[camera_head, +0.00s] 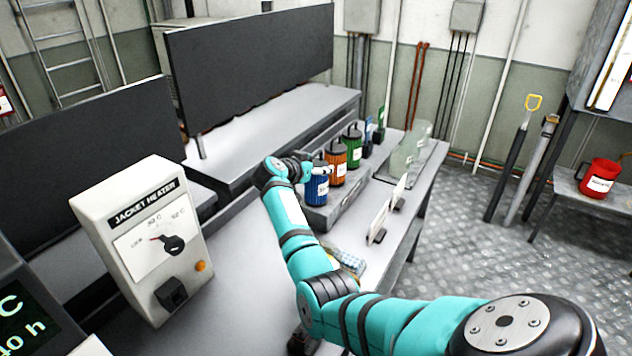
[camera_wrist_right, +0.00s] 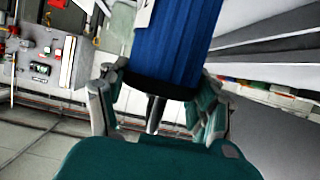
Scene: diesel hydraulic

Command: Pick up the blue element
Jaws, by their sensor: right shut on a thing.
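The blue element (camera_head: 317,188) is a ribbed blue cylinder with a white label, at the near left end of a grey holder (camera_head: 345,208) on the bench. My right gripper (camera_head: 312,170) is at its upper part, fingers shut on it. In the right wrist view the blue element (camera_wrist_right: 172,45) runs between the two fingers of my right gripper (camera_wrist_right: 158,100), its dark end toward the palm. An orange element (camera_head: 336,165) and a green element (camera_head: 352,147) stand beyond it in a row. I cannot tell whether the blue element is clear of the holder. My left gripper is not in view.
A jacket heater box (camera_head: 140,240) stands at the left. Small upright white signs (camera_head: 378,222) stand right of the holder, with a clear transparent piece (camera_head: 408,150) farther back. Dark panels (camera_head: 250,65) rise behind the bench. A red container (camera_head: 599,178) sits on a side table.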

